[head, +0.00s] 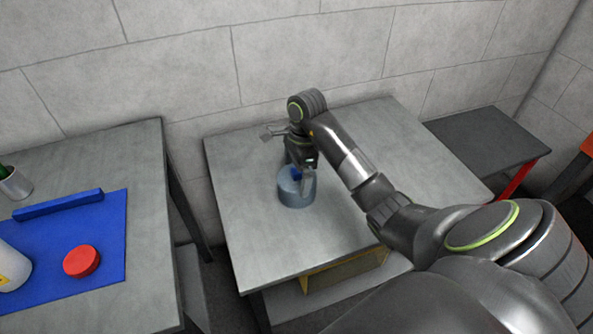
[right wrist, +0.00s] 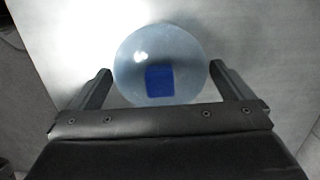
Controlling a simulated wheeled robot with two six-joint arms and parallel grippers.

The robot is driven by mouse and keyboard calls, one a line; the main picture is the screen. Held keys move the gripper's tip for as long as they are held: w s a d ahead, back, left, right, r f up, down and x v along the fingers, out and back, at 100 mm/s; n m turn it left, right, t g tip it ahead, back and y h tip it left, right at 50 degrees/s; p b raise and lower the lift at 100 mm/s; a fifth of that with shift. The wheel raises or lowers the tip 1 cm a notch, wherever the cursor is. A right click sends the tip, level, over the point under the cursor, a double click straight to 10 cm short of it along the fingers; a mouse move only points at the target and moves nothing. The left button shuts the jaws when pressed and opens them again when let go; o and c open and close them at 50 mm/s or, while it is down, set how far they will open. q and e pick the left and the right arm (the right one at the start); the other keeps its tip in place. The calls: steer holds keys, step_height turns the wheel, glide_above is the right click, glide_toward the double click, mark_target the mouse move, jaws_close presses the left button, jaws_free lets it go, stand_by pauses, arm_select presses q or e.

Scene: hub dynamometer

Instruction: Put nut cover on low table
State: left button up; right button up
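A grey-blue round cover (head: 292,195) with a small blue block on top stands upright on the middle grey table (head: 240,215); I take it as the nut cover. It also shows in the right wrist view (right wrist: 160,50). My right gripper (head: 300,178) points down over it. In the right wrist view its two fingers (right wrist: 160,80) are spread, one on each side of the cover, very close to its edges; a firm hold does not show. A dark grey table (head: 485,142) with a red leg, perhaps the low table, stands at the right. My left gripper is not in view.
A table (head: 140,190) at the left carries a blue mat (head: 105,225), a blue bar (head: 58,204), a red disc (head: 82,262), a white container (head: 12,268) and a metal cup (head: 15,184). A yellowish box (head: 345,270) sits under the middle table. A block wall stands behind.

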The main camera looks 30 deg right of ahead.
steer(key=shift+r, duration=0.1)
steer(key=shift+r+p, duration=0.85)
step_height(320, 180, up, 10)
steer(key=d+p, duration=0.1)
steer(key=p, duration=0.9)
steer(key=shift+s+d+r, duration=0.2)
